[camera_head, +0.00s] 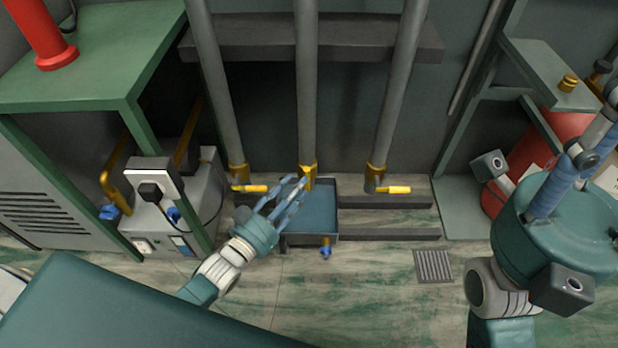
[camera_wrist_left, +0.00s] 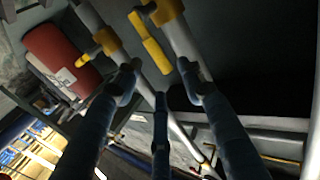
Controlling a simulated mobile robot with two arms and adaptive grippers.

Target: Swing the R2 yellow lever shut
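Three grey pipes end low in yellow valves. The middle pipe's yellow valve (camera_head: 308,171) is at my left gripper (camera_head: 296,184), whose fingers partly cover it; its lever is hard to see in the head view. In the left wrist view, a yellow lever (camera_wrist_left: 152,44) lies just beyond the spread fingers of my left gripper (camera_wrist_left: 160,82), roughly alongside its pipe. Contact cannot be told. The left pipe's lever (camera_head: 250,188) and the right pipe's lever (camera_head: 396,190) stick out sideways. No R2 label is readable. My right gripper (camera_head: 606,105) is at the right edge, its fingertips partly out of view.
A blue-grey tray (camera_head: 322,226) sits below the middle pipe. A green-framed bench (camera_head: 95,90) and a grey box with a socket (camera_head: 150,225) stand left. A red cylinder (camera_head: 560,130) stands right, behind my right arm. A floor grate (camera_head: 433,266) lies in open floor.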

